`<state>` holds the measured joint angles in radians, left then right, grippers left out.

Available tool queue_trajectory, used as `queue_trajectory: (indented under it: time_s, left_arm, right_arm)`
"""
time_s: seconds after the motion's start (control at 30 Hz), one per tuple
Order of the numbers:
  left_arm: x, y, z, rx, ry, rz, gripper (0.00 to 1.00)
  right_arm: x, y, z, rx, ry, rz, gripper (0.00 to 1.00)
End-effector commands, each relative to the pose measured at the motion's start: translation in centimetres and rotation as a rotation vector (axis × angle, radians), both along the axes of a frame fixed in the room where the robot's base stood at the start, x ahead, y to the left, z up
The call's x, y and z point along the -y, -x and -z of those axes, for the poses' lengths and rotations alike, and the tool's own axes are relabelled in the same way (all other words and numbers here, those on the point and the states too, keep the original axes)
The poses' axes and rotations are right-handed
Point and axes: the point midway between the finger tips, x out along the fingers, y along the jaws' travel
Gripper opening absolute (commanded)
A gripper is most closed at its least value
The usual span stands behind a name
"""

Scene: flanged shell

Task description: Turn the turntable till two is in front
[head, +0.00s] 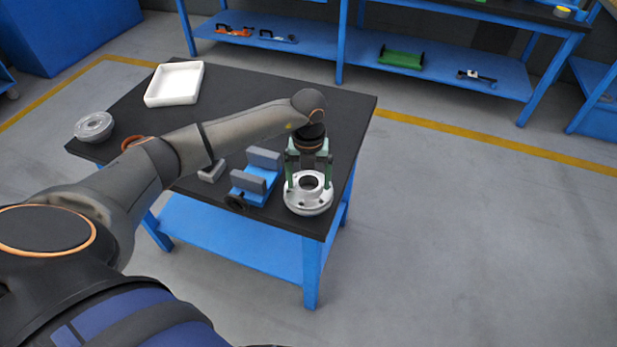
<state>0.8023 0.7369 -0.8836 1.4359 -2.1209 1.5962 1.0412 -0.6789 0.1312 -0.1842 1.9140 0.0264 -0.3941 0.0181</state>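A round silver flanged part (307,204) with a dark central hole and small holes in its rim sits at the table's near right corner. I cannot make out a separate turntable under it, and no number is readable. My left gripper (309,182) points down over this part. Its two green fingers are spread, one on each side of the raised central ring, and look apart from it; whether they touch the flange is too small to tell. My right gripper is not in view.
A blue vise with grey jaws (263,159) stands just left of the flanged part, with a grey block (211,172) beside it. A white tray (174,83), another silver round part (94,126) and an orange ring (131,142) are on the black table (235,85). Blue shelving stands behind.

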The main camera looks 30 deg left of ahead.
Motion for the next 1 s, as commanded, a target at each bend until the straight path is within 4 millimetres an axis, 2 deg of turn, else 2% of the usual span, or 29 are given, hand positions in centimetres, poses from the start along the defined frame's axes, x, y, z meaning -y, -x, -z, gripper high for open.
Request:
queue_trajectory:
  time_s: [0.07, 0.8, 1.0]
  left_arm:
    - [0.0, 0.0, -0.02, 0.0, 0.0, 0.0, 0.82]
    - [-0.02, -0.03, -0.08, 0.0, 0.0, -0.001, 0.0]
    - [-0.03, -0.03, -0.1, 0.001, -0.001, -0.001, 0.0]
  right_arm:
    - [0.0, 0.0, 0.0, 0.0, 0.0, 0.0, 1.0]
    - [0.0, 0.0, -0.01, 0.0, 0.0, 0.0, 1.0]
    - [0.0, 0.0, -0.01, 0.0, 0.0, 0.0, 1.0]
